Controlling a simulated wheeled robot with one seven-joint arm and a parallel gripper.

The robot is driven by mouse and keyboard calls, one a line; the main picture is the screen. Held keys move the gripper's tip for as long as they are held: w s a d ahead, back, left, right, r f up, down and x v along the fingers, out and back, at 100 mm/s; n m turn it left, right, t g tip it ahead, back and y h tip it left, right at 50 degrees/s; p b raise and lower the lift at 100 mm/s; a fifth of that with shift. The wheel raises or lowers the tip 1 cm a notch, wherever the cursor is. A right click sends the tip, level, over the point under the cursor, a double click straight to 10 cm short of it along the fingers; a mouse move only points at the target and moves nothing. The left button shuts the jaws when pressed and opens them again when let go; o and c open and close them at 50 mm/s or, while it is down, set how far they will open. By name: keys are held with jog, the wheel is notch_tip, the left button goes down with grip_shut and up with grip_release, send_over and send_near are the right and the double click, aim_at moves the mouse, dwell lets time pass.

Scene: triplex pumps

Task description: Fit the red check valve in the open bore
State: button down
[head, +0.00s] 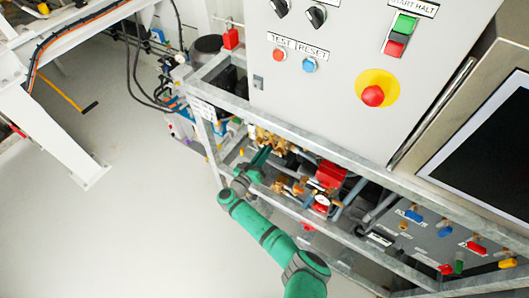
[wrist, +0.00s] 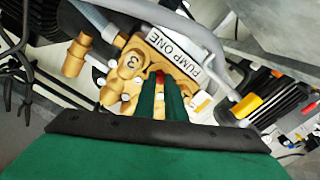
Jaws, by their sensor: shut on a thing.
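My gripper (wrist: 162,92) has green fingers, pressed close together, reaching toward the brass pump block (wrist: 126,78) labelled PUMP ONE. A small bit of red, the red check valve (wrist: 160,73), shows at the fingertips against the block. The fingers hide most of it, and I cannot tell how far it sits in a bore. The number 3 is marked on the block's left part. In the head view my gripper (head: 261,158) is beside the brass pump (head: 268,139), inside the metal frame; the valve is not distinguishable there. The open bore is hidden behind the fingers.
A galvanized frame (head: 310,145) surrounds the pumps, with the control cabinet (head: 325,65) above. A second pump with a red part (head: 331,174) lies to the right. A grey hose (wrist: 100,25) and a motor with a yellow part (wrist: 244,106) flank the block.

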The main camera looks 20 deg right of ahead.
jog(key=shift+w+d, duration=0.1)
jog(key=shift+d, duration=0.15)
dwell(0.5)
jog(key=c, duration=1.7)
grip_release()
jog(key=shift+c, duration=0.2)
jog(key=v, duration=1)
jog(key=shift+a, duration=0.35)
jog(key=shift+s, duration=0.25)
